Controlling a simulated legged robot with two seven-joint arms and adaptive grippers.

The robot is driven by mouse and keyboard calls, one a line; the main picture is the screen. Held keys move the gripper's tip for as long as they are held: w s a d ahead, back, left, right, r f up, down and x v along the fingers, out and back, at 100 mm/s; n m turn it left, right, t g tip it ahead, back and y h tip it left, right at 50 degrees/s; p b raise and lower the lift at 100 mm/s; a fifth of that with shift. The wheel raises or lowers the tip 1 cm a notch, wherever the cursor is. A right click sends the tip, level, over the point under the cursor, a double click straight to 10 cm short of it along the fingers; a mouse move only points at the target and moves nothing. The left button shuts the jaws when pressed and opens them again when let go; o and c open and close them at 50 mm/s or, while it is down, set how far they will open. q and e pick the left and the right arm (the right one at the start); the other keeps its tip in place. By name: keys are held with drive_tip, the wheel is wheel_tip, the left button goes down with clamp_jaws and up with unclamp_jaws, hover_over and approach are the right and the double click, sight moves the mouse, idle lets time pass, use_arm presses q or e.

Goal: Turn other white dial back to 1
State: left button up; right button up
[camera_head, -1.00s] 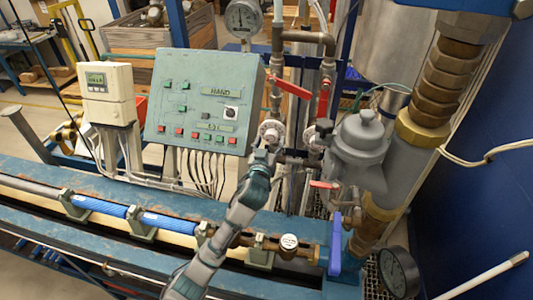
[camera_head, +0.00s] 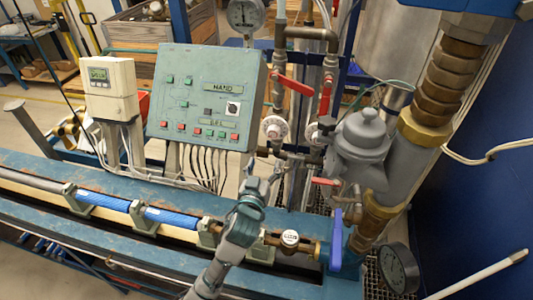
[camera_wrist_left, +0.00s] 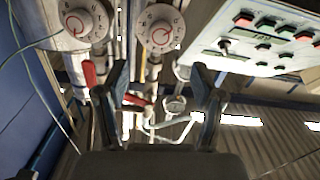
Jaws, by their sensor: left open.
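Two white dials with red-ringed knobs show in the head view: a left one (camera_head: 273,129) on the pipe beside the control box and a right one (camera_head: 320,131) next to the grey meter housing. My left gripper (camera_head: 262,184) is below the left dial, apart from both, with nothing between its fingers. In the left wrist view the picture is turned over. There the left dial (camera_wrist_left: 159,29) and the right dial (camera_wrist_left: 86,21) are at the top, beyond the open fingers of my left gripper (camera_wrist_left: 160,82). My right gripper is not in view.
A green control box (camera_head: 207,97) with buttons stands left of the dials. Red lever handles (camera_head: 294,86) sit above and between them. A blue-handled valve (camera_head: 336,240) and a pressure gauge (camera_head: 398,270) are at the lower right. The blue bench rail runs below.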

use_arm(q)
drive_tip(key=p, duration=0.2)
approach(273, 134)
drive_tip(key=w+p, duration=0.1)
drive_tip(key=w, duration=0.2)
drive_tip(key=w+d, duration=0.1)
drive_tip(key=w, duration=0.2)
drive_tip(key=w+p, duration=0.1)
drive_tip(key=w, duration=0.2)
drive_tip(key=shift+d+f+p, duration=0.1)
drive_tip(key=shift+d+p, duration=0.2)
drive_tip(key=shift+d, duration=0.1)
